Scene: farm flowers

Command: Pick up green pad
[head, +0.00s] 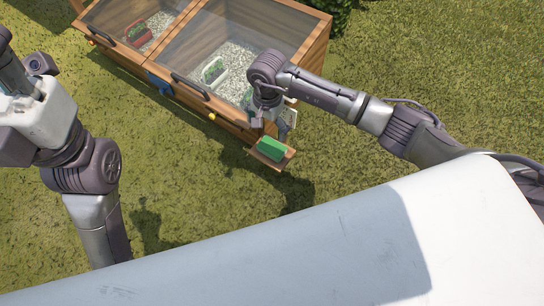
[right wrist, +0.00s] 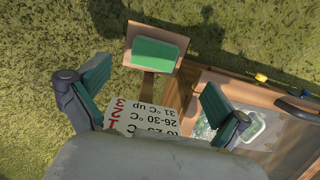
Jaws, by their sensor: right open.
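The green pad (head: 271,148) is a small green block lying on a small wooden shelf (head: 286,160) that sticks out from the near right corner of a wooden box. It also shows in the right wrist view (right wrist: 155,52), at the top middle. My right gripper (head: 264,116) is open and just above and behind the pad in the head view. In the right wrist view its two green-lined fingers are wide apart, with the pad beyond their tips and nothing between them touching it. My left arm stands at the left edge of the head view; its gripper is outside the picture.
A white card (right wrist: 150,120) with temperature ranges and red numbers is near the shelf, below the pad in the right wrist view. Open grass surrounds the box.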

